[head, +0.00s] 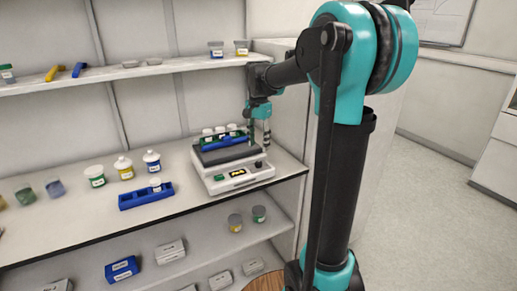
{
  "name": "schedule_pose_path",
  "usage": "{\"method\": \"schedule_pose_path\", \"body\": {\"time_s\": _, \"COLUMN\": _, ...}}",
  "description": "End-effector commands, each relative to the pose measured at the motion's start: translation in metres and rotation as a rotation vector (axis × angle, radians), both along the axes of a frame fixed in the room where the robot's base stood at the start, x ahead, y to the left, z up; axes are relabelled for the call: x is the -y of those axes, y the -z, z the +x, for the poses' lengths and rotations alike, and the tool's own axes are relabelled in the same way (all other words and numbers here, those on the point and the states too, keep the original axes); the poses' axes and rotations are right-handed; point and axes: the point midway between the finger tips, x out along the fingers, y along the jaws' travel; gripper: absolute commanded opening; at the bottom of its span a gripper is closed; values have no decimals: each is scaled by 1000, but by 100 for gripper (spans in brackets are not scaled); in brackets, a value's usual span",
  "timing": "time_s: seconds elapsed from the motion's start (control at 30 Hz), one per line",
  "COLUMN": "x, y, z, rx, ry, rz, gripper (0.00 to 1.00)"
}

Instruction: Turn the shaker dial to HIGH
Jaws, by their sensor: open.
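The shaker (216,185) is a white box with a dark top platform, standing on the middle shelf. On its front are a dark display (238,174) with yellow marks and a small black dial (259,164) at the right end. The dial's setting is too small to read. A blue rack (224,143) with several white-capped vials sits on the platform. My gripper (259,142) is open, pointing down above the right part of the shaker, behind and above the dial. It appears empty and apart from the dial.
Left of the shaker stand a blue rack (133,202) with a white-capped vial (156,184), two white-capped bottles (124,168) (152,161) and a green-labelled jar (95,176). The upper shelf (150,68) runs above, and a side panel (287,122) rises close right of my gripper.

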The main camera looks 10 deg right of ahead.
Motion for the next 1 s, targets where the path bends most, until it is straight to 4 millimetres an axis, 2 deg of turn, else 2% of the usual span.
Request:
{"method": "schedule_pose_path", "body": {"time_s": 0.37, "x": 0, "y": -2, "z": 0, "rx": 0, "ry": -7, "rz": 0, "gripper": 46}}
{"method": "schedule_pose_path", "body": {"time_s": 0.47, "x": 0, "y": -8, "z": 0, "rx": 0, "ry": -70, "rz": 0, "gripper": 46}}
{"method": "schedule_pose_path", "body": {"time_s": 0.57, "x": 0, "y": -20, "z": 1, "rx": 0, "ry": -220, "rz": 0, "gripper": 46}}
{"method": "schedule_pose_path", "body": {"time_s": 0.8, "x": 0, "y": -64, "z": 1, "rx": 0, "ry": -748, "rz": 0, "gripper": 46}}
{"method": "schedule_pose_path", "body": {"time_s": 1.0, "x": 0, "y": -89, "z": -1, "rx": 0, "ry": -1070, "rz": 0, "gripper": 46}}
